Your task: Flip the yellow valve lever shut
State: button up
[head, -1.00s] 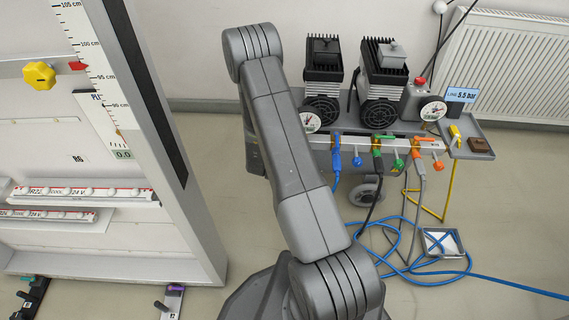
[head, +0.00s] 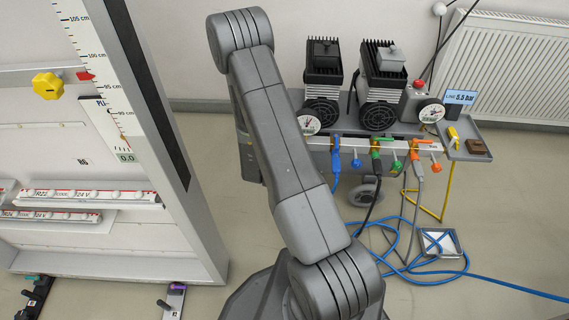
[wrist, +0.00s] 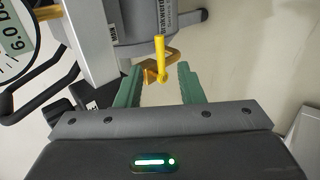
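In the head view my arm hides the gripper, and I cannot make out this lever there.
A round gauge (wrist: 14,40) and grey bodywork lie left of the lever in the wrist view. In the head view a pump cart (head: 440,150) stands behind my arm, a rack with a yellow knob (head: 47,86) at left. A blue hose (head: 500,285) lies on the floor at right.

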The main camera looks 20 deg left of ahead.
jog(key=p+v, duration=0.1)
jog(key=v, duration=0.5)
jog(key=shift+f, duration=0.1)
jog(key=b+x, duration=0.3)
jog(key=x, duration=1.1)
jog(key=shift+b, duration=0.4)
